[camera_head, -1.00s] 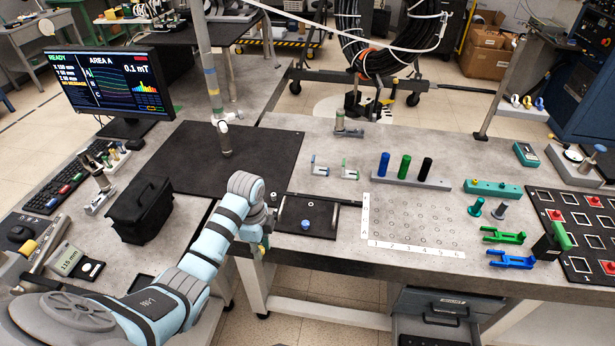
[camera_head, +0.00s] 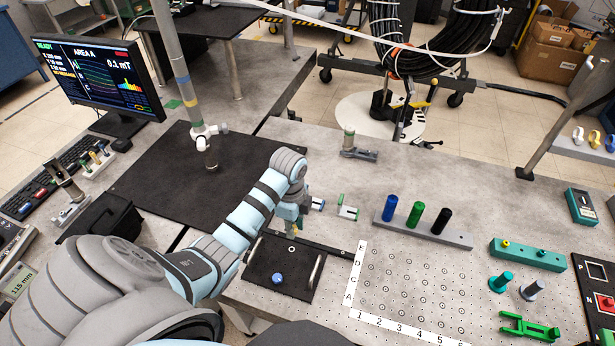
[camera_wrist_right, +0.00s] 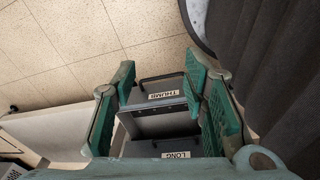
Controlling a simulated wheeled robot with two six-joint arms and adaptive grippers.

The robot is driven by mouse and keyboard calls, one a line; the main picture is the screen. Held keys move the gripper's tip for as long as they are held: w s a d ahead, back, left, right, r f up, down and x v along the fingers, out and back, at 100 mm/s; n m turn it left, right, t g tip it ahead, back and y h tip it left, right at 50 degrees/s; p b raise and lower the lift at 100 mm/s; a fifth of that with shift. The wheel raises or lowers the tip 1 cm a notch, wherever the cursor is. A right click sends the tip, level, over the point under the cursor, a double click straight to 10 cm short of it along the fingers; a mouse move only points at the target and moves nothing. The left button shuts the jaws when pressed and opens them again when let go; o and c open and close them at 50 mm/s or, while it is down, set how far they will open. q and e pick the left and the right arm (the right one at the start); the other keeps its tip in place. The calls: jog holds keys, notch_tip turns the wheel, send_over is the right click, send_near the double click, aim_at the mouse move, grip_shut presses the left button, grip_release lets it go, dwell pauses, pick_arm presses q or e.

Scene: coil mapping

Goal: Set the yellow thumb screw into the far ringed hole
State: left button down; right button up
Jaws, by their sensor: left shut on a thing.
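The dark plate (camera_head: 262,284) lies near the table's front edge. A white-ringed hole (camera_head: 292,249) shows at its far side. A blue knob (camera_head: 277,278) sits nearer me on the plate, with a handle (camera_head: 316,271) at its right. My left gripper (camera_head: 298,226) points down just beyond the plate's far edge, close to the ringed hole. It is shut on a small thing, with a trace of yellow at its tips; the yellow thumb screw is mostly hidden. My right gripper (camera_wrist_right: 160,105) is open and empty, above drawers labelled THUMB (camera_wrist_right: 160,94) and LONG (camera_wrist_right: 172,150).
Small clips (camera_head: 347,207) stand right of my left gripper. A grey rack (camera_head: 425,229) holds blue, green and black pegs. A teal block (camera_head: 527,254) with a yellow knob stands at right. A perforated numbered grid (camera_head: 415,290) lies right of the plate. A black case (camera_head: 100,222) stands left.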

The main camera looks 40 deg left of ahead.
pick_arm(q)
jog(key=shift+w+f, duration=0.1)
jog(key=shift+w, duration=0.15)
jog(key=s, duration=0.1)
jog(key=s+f, duration=0.1)
jog(key=shift+s+a+f, duration=0.15)
jog(key=shift+s+f, duration=0.1)
jog(key=shift+s, duration=0.05)
jog(key=shift+w+f, duration=0.3)
jog(key=shift+f, duration=0.55)
jog(key=shift+w+f, duration=0.1)
jog(key=shift+w, duration=0.25)
jog(key=shift+s, duration=0.45)
pick_arm(e)
jog(key=shift+s, duration=0.75)
pick_arm(q)
jog(key=shift+w, duration=0.35)
pick_arm(e)
jog(key=shift+w, duration=0.1)
